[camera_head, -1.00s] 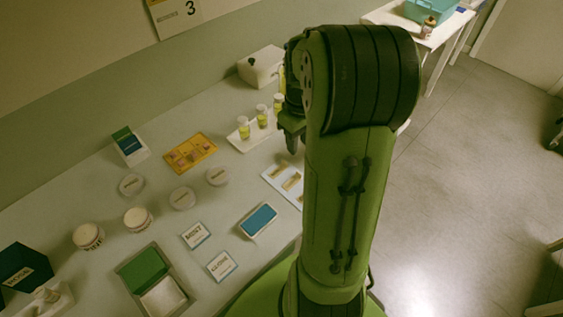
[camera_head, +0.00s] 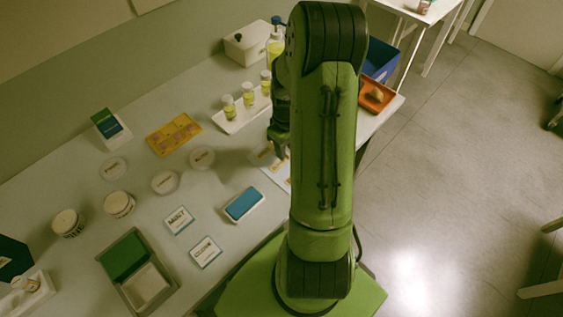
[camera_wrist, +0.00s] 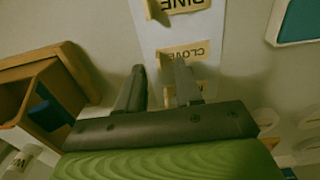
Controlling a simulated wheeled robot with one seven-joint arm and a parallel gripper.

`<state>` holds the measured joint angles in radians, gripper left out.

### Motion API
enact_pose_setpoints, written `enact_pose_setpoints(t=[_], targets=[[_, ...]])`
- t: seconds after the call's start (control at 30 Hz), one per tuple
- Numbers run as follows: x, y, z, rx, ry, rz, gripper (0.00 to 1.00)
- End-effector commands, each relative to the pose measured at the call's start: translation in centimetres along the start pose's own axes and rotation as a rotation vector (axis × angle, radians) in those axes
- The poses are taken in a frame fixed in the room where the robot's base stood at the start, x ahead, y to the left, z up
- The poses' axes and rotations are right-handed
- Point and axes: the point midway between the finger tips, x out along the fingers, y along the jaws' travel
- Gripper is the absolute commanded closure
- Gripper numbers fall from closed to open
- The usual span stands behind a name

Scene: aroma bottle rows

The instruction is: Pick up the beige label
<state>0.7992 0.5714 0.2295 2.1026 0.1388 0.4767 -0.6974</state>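Several beige labels lie on a white sheet (camera_wrist: 150,50). In the wrist view, one reads PINE (camera_wrist: 188,10) at the top, one reads CLOVE (camera_wrist: 190,52) below it, and a third (camera_wrist: 185,92) is partly hidden by my gripper. Contact cannot be told. In the head view, my gripper (camera_head: 279,148) is above the sheet (camera_head: 281,176), which my arm partly hides.
A blue-topped block (camera_head: 243,204), MINT and CLOVE cards (camera_head: 204,252), and a green-and-grey box (camera_head: 148,285) are to the left. A white rack (camera_head: 240,122) of yellow vials stands behind. An orange tray (camera_head: 388,104) and blue bin (camera_head: 386,68) are at right.

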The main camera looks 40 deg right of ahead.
Motion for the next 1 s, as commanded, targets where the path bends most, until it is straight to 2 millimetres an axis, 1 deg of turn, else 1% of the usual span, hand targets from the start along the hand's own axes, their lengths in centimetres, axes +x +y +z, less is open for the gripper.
enact_pose_setpoints(t=[0.03, 0.1, 0.33, 0.57, 0.93, 1.0], targets=[[1.06, 0.00, 0.02, 0.000, -0.002, -0.002, 0.65], [1.76, -0.01, -0.02, 0.000, 0.000, -0.001, 0.65], [1.85, 0.01, -0.05, -0.001, 0.001, 0.001, 0.65], [1.83, 0.02, -0.05, 0.000, 0.001, 0.001, 1.00], [1.78, 0.03, -0.05, 0.000, 0.001, 0.001, 1.00], [1.33, 0.06, -0.07, 0.000, 0.002, 0.002, 1.00]])
